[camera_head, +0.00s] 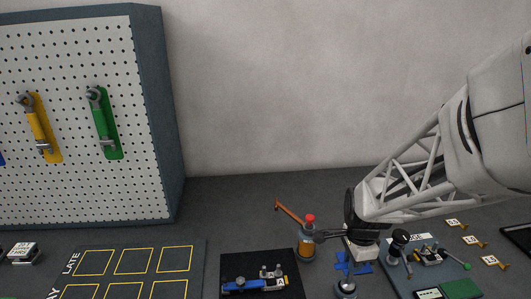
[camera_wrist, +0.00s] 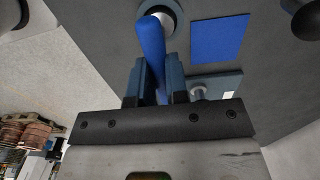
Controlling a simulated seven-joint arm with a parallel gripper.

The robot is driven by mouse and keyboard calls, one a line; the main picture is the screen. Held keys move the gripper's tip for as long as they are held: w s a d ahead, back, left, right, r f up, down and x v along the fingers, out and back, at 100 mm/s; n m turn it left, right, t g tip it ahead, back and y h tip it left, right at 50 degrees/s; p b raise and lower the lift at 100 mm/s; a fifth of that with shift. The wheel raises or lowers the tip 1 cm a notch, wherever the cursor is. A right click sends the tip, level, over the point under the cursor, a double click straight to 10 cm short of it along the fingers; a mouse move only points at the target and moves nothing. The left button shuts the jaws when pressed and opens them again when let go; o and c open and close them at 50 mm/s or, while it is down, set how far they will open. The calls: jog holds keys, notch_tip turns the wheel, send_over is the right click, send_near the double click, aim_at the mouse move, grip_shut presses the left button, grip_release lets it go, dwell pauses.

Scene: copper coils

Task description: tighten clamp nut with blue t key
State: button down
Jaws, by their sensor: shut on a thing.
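My gripper (camera_head: 345,266) reaches down from the right, low in the head view. Its fingers are shut on the blue T key (camera_wrist: 153,45), whose bar stands out between them in the wrist view. The far end of the key's bar overlaps a round silver part (camera_wrist: 166,14) with a dark rim. A silver and dark round fitting (camera_head: 345,287) lies just below the gripper in the head view. I cannot tell whether the key touches it or which part is the clamp nut.
An orange post (camera_head: 307,245) with a red top and a lever stands close left of my gripper. A black plate (camera_head: 233,262) holds a blue clamp. A board (camera_head: 455,274) with a black knob is right. A pegboard (camera_head: 70,190) with wrenches stands back left.

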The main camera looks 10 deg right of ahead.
jog(key=shift+r, duration=2.2)
jog(key=w+a+r+n, duration=0.25)
jog(key=w+n, duration=0.25)
jog(key=w, duration=0.8)
jog(key=w+a+r+n, duration=0.1)
jog(key=w+r+n, duration=0.35)
jog(key=w, duration=0.85)
jog(key=w+a+r+n, duration=0.1)
jog(key=w+a+n, duration=0.75)
jog(key=w, duration=0.25)
jog(key=s+a+r+n, duration=0.1)
jog(key=s+a+n, duration=0.5)
jog(key=s+a, duration=0.55)
jog(key=s+a+f+n, duration=0.1)
jog(key=s+a+n, duration=0.1)
jog(key=s, duration=0.9)
jog(key=s+a+f+n, duration=0.2)
jog(key=s+a+n, duration=0.1)
jog(key=s, duration=0.9)
jog(key=shift+a+n, duration=0.25)
jog(key=shift+n, duration=0.25)
